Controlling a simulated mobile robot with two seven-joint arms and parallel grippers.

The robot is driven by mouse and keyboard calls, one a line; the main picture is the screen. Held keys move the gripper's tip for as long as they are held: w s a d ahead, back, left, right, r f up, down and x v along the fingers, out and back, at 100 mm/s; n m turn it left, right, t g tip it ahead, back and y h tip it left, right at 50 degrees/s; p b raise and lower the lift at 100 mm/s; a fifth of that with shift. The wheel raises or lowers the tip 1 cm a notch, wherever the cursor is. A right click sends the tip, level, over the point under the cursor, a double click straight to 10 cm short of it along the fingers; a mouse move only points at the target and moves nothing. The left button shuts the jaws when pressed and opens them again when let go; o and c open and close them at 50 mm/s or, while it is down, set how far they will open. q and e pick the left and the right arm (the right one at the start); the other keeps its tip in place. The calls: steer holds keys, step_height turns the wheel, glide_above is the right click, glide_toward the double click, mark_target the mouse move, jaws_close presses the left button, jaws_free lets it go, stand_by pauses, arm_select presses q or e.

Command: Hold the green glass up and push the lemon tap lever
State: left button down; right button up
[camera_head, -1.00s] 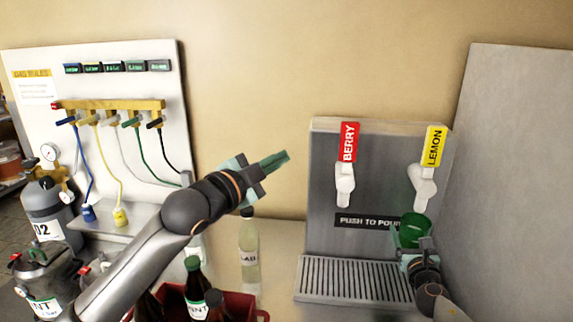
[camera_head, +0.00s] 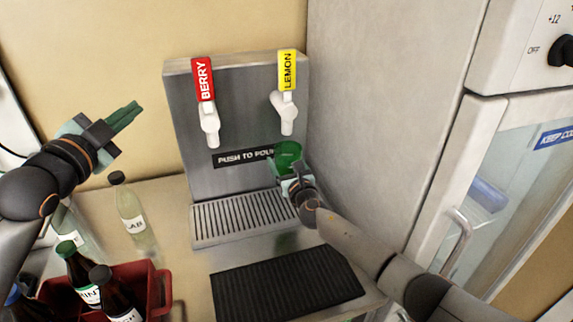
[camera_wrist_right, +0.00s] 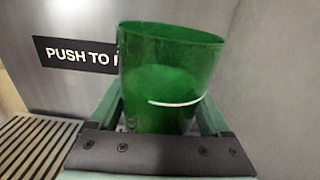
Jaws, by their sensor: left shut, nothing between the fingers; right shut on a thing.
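The green glass (camera_head: 288,153) is upright in my right gripper (camera_head: 290,176), below the lemon tap and above the drip grate. The right wrist view shows the glass (camera_wrist_right: 165,75) between both fingers, with a white line on its side. The yellow lemon lever (camera_head: 287,70) stands upright above its white spout (camera_head: 284,112) on the steel dispenser (camera_head: 235,110). The spout ends a little above the glass rim. My left gripper (camera_head: 127,113) is shut and empty, in the air left of the dispenser, well apart from the lemon lever.
The red berry lever (camera_head: 203,79) is left of the lemon one. A drip grate (camera_head: 243,216) and black mat (camera_head: 287,284) lie below. A clear bottle (camera_head: 131,215) and a red crate (camera_head: 152,290) of bottles stand left. A grey wall (camera_head: 375,120) closes the right side.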

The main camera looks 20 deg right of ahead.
steer(key=shift+s+f, duration=0.3)
steer(key=shift+s, duration=0.2)
steer(key=shift+s+f, duration=0.25)
steer(key=shift+s, duration=0.2)
steer(key=shift+s, duration=0.15)
steer(key=shift+s, duration=1.3)
steer(key=s, duration=0.9)
steer(key=shift+s, duration=0.1)
